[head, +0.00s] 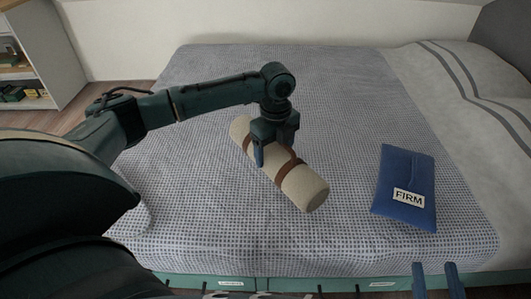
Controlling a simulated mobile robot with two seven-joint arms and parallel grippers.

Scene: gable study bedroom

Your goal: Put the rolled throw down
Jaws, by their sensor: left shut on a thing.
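The rolled throw (305,188) is a cream cylinder with two brown straps. It lies at a slant in the middle of the head view, over the checked bed cover. My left gripper (270,160) comes down from above and is shut on it between the straps, hiding part of the roll. I cannot tell whether the roll touches the bed cover (200,200). My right gripper (436,280) shows only by its fingers at the bottom right edge. Its two fingers stand apart with nothing visible between them, clear of the roll.
A blue pouch (410,170) with a label reading FIRM lies on the bed to the right. A white striped cover (460,90) is at the right side. A shelf unit (40,60) stands at the far left. The checked cover around the roll is clear.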

